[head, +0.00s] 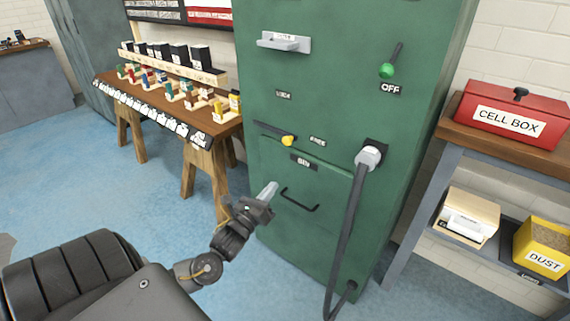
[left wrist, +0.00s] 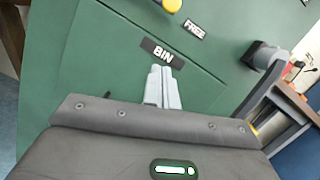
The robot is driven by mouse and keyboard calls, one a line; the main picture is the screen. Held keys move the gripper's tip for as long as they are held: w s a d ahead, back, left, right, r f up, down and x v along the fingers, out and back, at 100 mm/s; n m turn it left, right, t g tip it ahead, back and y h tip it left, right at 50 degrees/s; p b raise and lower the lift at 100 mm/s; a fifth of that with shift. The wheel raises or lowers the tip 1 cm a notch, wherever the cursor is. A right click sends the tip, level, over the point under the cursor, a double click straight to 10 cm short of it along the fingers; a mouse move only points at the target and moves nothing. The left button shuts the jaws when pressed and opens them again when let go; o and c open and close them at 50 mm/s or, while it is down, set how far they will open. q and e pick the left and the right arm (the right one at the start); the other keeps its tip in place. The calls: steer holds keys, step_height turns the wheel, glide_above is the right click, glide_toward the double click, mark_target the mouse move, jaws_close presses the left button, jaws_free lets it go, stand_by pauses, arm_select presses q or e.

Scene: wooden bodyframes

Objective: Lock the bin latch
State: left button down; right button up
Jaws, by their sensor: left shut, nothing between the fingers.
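The bin latch is a dark bar (head: 271,131) with a yellow knob (head: 288,141) at its right end, on the front of the green cabinet (head: 345,90). The knob lies beside the FREE label (head: 318,141); another small label (head: 283,95) sits above the bar. The knob also shows at the top edge of the left wrist view (left wrist: 172,5). Below is the bin door (head: 325,205) with its BIN label (head: 303,162) and black handle (head: 299,199). My left gripper (head: 270,188) is shut and empty, below the knob, its fingertips near the BIN label in the left wrist view. My right gripper is out of view.
A thick grey hose (head: 347,230) hangs from a port right of the bin door. A green-knobbed lever (head: 388,69) sits above an OFF label. A wooden table (head: 170,108) with small parts stands left; a shelf with a red cell box (head: 513,113) stands right.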

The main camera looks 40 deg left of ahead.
arm_select(q)
steer(key=shift+r, duration=0.2)
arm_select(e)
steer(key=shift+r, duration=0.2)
arm_select(q)
steer(key=shift+w, duration=0.1)
steer(key=w+a+r, duration=0.2)
steer(key=w+r, duration=0.4)
steer(key=w, duration=0.3)
steer(key=shift+w, duration=0.2)
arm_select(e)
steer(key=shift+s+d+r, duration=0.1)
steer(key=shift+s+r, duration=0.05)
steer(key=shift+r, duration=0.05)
